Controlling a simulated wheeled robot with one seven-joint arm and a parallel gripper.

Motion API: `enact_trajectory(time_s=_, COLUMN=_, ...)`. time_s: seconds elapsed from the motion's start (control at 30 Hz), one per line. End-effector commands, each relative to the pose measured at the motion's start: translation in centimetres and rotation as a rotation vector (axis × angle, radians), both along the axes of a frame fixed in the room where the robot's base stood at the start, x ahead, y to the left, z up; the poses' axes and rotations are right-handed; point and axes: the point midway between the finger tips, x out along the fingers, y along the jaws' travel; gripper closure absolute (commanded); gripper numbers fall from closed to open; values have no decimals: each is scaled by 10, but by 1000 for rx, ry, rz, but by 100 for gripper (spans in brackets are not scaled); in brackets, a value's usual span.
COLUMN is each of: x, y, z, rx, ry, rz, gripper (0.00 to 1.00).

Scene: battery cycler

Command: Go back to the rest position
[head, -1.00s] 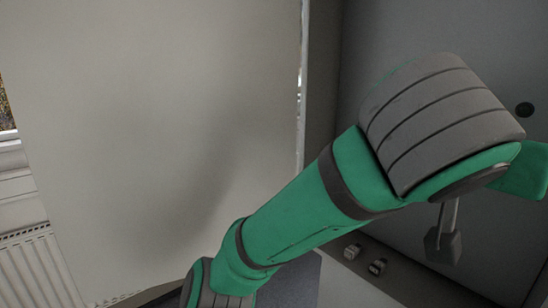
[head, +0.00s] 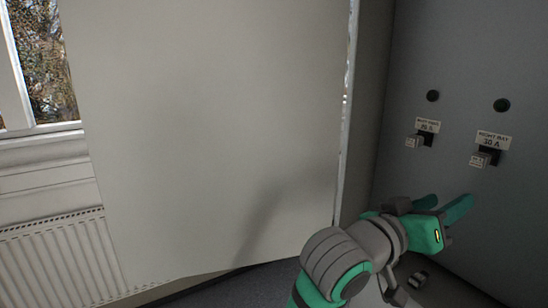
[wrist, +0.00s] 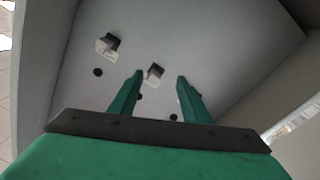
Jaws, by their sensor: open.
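My gripper (head: 444,206) is at the lower right of the head view, in front of the grey panel (head: 465,55). Its two green fingers are spread apart with nothing between them. In the wrist view the open fingers (wrist: 160,76) point toward the panel, and a small switch block (wrist: 153,72) shows between their tips in the picture. Another block (wrist: 108,44) shows to the upper left. In the head view, the left switch (head: 414,141) and right switch (head: 481,159) sit under small labels, above the gripper, which looks apart from them.
Round dark buttons (head: 432,95) (head: 501,105) are above the switches. A knob (head: 418,280) shows low beside my arm. A large pale open door panel (head: 200,120) fills the middle. A radiator (head: 55,260) and window (head: 45,60) are at left.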

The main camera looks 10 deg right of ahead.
Motion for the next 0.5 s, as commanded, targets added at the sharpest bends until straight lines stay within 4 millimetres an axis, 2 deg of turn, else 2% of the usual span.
enact_trajectory(time_s=0.03, x=9, y=6, z=-14, rx=-27, ry=23, rz=20, gripper=57)
enact_trajectory(time_s=0.2, x=36, y=27, z=-53, rx=-118, ry=66, rz=99, gripper=57)
enact_trajectory(time_s=0.5, x=67, y=70, z=-135, rx=-232, ry=126, rz=271, gripper=57)
